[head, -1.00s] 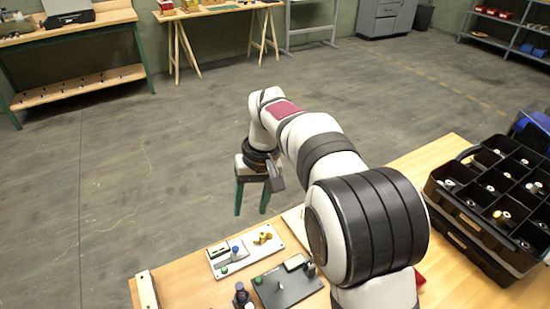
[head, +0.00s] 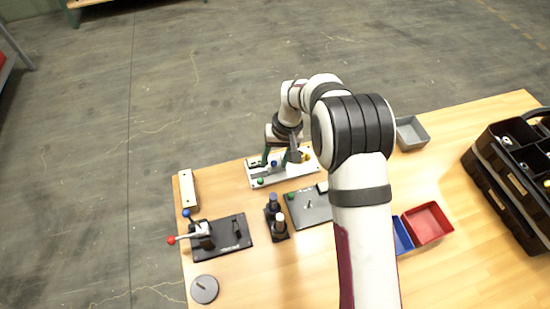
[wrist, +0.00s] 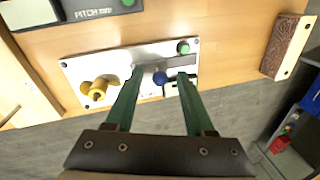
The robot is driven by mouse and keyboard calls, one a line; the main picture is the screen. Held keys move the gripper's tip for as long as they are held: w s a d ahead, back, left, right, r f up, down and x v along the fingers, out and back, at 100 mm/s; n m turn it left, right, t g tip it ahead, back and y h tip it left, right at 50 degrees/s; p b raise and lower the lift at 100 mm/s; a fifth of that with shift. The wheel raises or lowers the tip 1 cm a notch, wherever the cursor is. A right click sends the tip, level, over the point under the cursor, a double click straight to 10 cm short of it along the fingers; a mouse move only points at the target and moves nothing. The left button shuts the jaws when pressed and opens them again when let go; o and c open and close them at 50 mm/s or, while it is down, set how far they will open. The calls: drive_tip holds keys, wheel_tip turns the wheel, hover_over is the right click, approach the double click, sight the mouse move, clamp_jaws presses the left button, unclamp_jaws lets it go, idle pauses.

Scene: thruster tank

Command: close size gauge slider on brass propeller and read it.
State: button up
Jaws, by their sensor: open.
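The size gauge is a pale plate (head: 254,183) near the table's far edge; it also shows in the wrist view (wrist: 123,60). The brass propeller (wrist: 99,88) sits at the plate's left end in the wrist view. The blue slider knob (wrist: 159,78) is right of the propeller with a gap between them. A green button (wrist: 183,47) is on the plate, and a dark readout beside it is partly hidden by one finger; I cannot read it. My gripper (wrist: 160,76) is open, its green fingers on either side of the blue knob. Contact cannot be told.
Red (head: 428,223) and grey (head: 411,133) trays and a black organizer (head: 510,165) are right.

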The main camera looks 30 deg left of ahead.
drive_tip(key=shift+c, duration=0.2)
clamp_jaws()
idle(1.1)
